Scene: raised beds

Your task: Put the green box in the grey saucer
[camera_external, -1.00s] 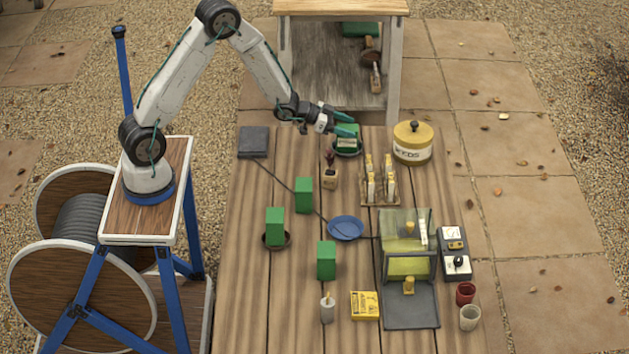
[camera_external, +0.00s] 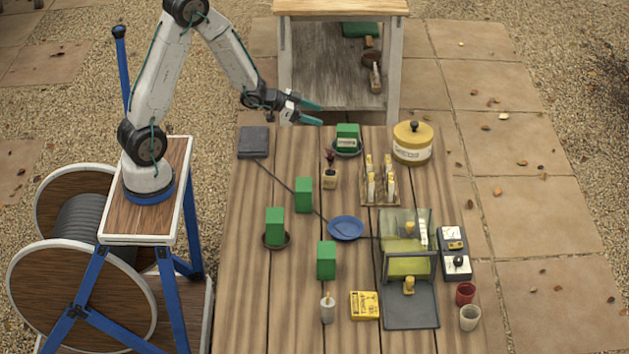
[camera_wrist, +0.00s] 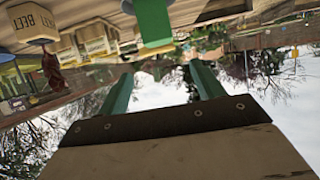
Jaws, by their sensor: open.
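In the external view, a green box with a pale label (camera_external: 347,131) sits in the grey saucer (camera_external: 348,154) at the back of the table. Two plain green boxes stand on the bare wood, one left of centre (camera_external: 303,195) and one nearer the front (camera_external: 326,260). Another green box (camera_external: 275,222) stands in a brown saucer (camera_external: 277,242). My gripper (camera_external: 318,114) is open and empty, up and left of the labelled box, apart from it. Its open fingers (camera_wrist: 161,70) show in the wrist view, with a green shape (camera_wrist: 153,20) beyond.
A blue saucer (camera_external: 346,229) is empty mid-table. A yellow seed tin (camera_external: 412,146), a rack of labelled pegs (camera_external: 380,198), a small potted plant (camera_external: 330,178) and a clear-lidded case (camera_external: 408,238) stand around. The left front of the table is clear.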

